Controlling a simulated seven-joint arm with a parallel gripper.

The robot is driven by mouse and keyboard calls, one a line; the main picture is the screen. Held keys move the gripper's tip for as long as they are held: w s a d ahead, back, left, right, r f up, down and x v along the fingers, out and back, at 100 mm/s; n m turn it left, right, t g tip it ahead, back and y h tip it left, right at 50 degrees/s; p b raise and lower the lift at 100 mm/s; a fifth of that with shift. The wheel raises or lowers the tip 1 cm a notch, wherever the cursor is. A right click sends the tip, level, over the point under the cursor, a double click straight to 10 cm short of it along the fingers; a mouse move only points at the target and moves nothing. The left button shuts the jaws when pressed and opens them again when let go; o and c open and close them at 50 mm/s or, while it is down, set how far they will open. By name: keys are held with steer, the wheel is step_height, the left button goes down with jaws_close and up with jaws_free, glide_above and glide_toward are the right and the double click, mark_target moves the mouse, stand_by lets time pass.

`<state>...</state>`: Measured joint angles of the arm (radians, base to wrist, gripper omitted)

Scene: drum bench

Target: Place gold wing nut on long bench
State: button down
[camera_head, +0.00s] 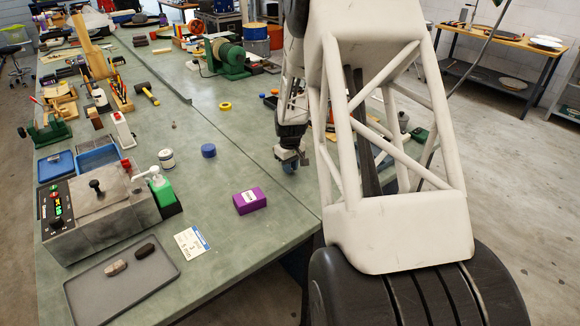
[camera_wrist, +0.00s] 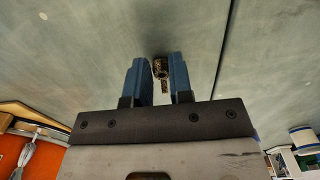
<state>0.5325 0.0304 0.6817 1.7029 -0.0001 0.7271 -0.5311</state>
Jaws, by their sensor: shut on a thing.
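The gold wing nut (camera_wrist: 160,70) shows in the wrist view between the blue fingertips of my gripper (camera_wrist: 158,64). It is small and dark gold, and a bit of it sticks out below the fingers' grip line. My gripper is shut on it. In the head view my gripper (camera_head: 290,163) is over the right part of the long bench (camera_head: 245,230), a grey-green top, near its right edge. The wing nut cannot be made out there. In the wrist view the bench top (camera_wrist: 70,60) fills the background; the height above it is hard to tell.
A purple box (camera_head: 250,201), a blue tape roll (camera_head: 208,150) and a yellow roll (camera_head: 225,106) stand left of my gripper. The bench between the purple box and blue roll is clear.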

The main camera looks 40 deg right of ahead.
steer(key=shift+f, duration=0.1)
steer(key=c, duration=1)
jaws_free()
steer(key=shift+r, duration=6.15)
